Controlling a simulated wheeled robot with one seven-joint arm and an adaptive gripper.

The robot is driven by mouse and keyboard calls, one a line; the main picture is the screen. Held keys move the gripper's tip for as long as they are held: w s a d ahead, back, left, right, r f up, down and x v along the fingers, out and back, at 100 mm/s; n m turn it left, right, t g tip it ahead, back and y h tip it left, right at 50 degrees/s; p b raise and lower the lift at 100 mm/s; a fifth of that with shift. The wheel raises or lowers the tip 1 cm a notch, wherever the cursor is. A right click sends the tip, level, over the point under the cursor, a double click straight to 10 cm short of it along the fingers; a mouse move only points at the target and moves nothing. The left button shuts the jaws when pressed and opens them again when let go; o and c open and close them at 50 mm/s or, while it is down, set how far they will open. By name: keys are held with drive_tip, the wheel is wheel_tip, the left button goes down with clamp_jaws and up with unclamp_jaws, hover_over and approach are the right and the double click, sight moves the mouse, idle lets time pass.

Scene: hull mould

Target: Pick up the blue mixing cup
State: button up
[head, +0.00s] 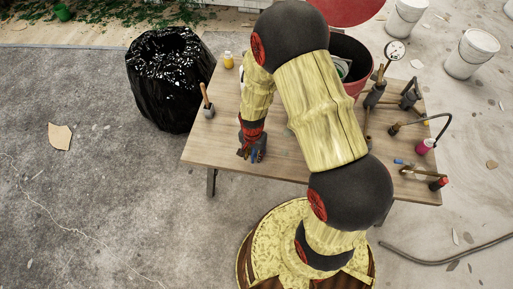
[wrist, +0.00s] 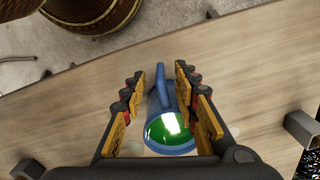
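The blue mixing cup (wrist: 160,100) is between the fingers of my gripper (wrist: 160,75) in the wrist view. It has a blue rim and handle, and its inside shows shiny green. The fingers are apart on either side of the cup, with gaps of bare table visible beside it. In the head view my gripper (head: 252,154) is low over the front left part of the wooden table (head: 215,147). There the cup is mostly hidden by the gripper, with only a little blue showing.
A grey pot (head: 208,111) with a brush stands at the table's left edge, and a yellow bottle (head: 228,60) at the back. A red bucket (head: 358,84), clamps and a gauge (head: 394,50) crowd the right side. A black bag (head: 168,85) stands on the floor at left.

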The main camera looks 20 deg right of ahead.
sight(253, 163)
drive_tip(key=f, duration=0.1)
drive_tip(key=f+b, duration=0.1)
drive_tip(key=f, duration=0.1)
drive_tip(key=f+b, duration=0.1)
drive_tip(key=shift+s+a+f, duration=0.1)
drive_tip(key=shift+a+f, duration=0.15)
drive_tip(key=shift+f, duration=0.05)
drive_tip(key=shift+r, duration=0.1)
drive_tip(key=shift+c, duration=0.8)
clamp_jaws()
